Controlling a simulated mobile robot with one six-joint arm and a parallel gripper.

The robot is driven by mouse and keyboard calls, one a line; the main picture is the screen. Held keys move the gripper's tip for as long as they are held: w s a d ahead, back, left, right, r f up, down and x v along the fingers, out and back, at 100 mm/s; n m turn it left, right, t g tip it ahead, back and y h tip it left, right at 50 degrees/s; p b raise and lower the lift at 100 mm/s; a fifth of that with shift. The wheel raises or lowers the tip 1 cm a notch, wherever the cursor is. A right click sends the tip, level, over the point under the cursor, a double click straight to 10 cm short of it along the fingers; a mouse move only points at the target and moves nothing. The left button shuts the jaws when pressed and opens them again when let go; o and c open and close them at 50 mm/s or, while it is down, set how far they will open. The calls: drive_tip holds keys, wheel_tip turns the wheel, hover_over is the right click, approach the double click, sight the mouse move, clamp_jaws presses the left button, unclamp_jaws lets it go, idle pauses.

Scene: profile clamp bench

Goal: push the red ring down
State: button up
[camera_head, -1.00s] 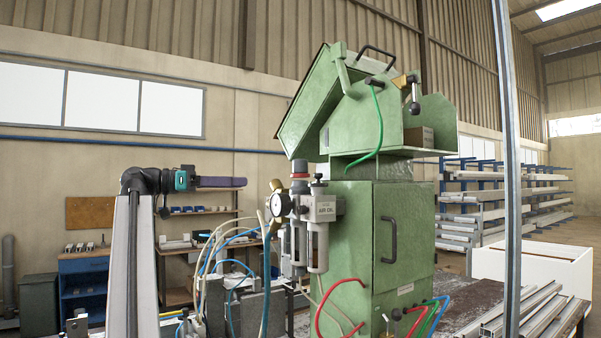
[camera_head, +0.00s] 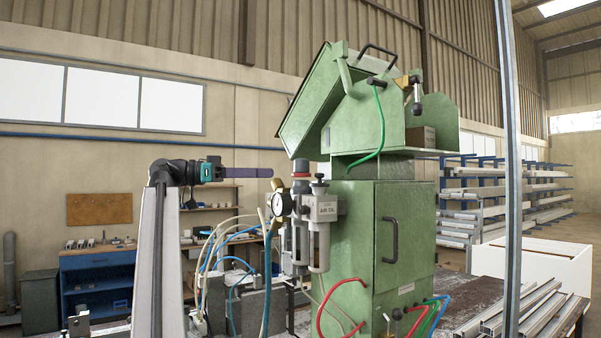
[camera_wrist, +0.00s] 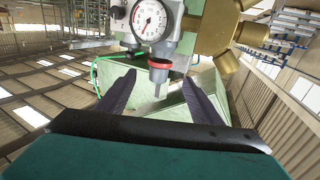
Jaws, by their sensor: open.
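The red ring (camera_head: 300,175) sits around the upper part of the grey air regulator, below its grey knob (camera_head: 300,165), left of the green machine. In the wrist view the red ring (camera_wrist: 159,65) shows beyond my fingertips, roughly midway between them. My gripper (camera_head: 271,172) points right at about the ring's height, with a visible gap to it in the head view. In the wrist view my gripper (camera_wrist: 161,80) has its two dark fingers spread with nothing held between them.
A round pressure gauge (camera_head: 281,203) and brass fittings (camera_head: 277,187) sit close by the regulator. The grey AIR OIL unit (camera_head: 321,208) stands just right of it. The green machine (camera_head: 375,235) is behind. Several hoses (camera_head: 266,262) rise below my gripper.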

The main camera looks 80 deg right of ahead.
sight(302, 174)
drive_tip(key=p+x, duration=0.4)
drive_tip(key=x, duration=0.6)
drive_tip(key=shift+s, duration=0.2)
drive_tip(key=shift+s+d+f, duration=0.1)
drive_tip(key=shift+s+d, duration=0.2)
drive_tip(key=shift+s, duration=0.2)
drive_tip(key=c, duration=1.5)
drive_tip(key=shift+f+b, duration=0.5)
drive_tip(key=shift+b, duration=0.55)
drive_tip(key=o, duration=1.5)
drive_tip(key=shift+r, duration=0.1)
